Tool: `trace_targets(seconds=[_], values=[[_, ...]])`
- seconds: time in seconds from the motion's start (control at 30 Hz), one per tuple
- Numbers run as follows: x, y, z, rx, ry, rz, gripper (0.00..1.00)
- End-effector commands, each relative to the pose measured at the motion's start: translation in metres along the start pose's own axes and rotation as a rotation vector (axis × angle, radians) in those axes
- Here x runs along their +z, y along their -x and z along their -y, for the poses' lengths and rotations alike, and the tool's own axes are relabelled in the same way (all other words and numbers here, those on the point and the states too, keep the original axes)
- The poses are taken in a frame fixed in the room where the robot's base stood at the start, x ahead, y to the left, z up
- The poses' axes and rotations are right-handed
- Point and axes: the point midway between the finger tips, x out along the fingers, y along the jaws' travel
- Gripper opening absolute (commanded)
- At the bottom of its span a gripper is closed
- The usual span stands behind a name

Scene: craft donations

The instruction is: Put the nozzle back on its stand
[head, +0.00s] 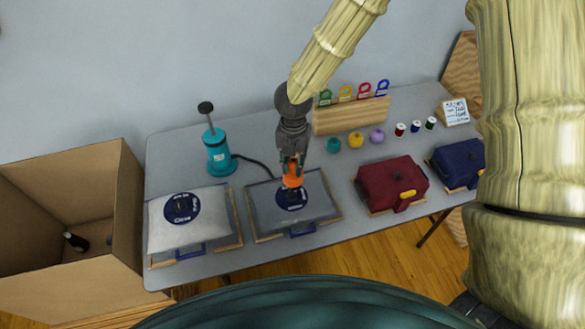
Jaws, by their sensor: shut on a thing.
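My gripper (292,165) points down over the grey bag in the middle of the table. It is shut on an orange nozzle (292,181). The nozzle's lower end is at or just above the round dark patch (291,200) on that bag; I cannot tell whether they touch. A dark hose (256,168) runs from the teal hand pump (218,150) towards the nozzle. The pump stands upright at the back left with its black handle raised. I cannot make out a separate nozzle stand.
A pale bag (160,235) lies left of the grey bag (322,212). Red (388,180) and navy (456,155) packs lie to the right. Yarn balls, spools and a wooden block (350,117) with coloured tags line the back. An open cardboard box (122,200) is at far left.

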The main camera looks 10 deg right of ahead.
Motion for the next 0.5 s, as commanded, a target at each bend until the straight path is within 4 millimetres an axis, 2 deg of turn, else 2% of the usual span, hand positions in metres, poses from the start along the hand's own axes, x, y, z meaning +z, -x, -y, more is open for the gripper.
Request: trace_targets(seconds=[0.5], values=[[0.046,0.000,-0.008,0.000,-0.001,-0.001,0.00]])
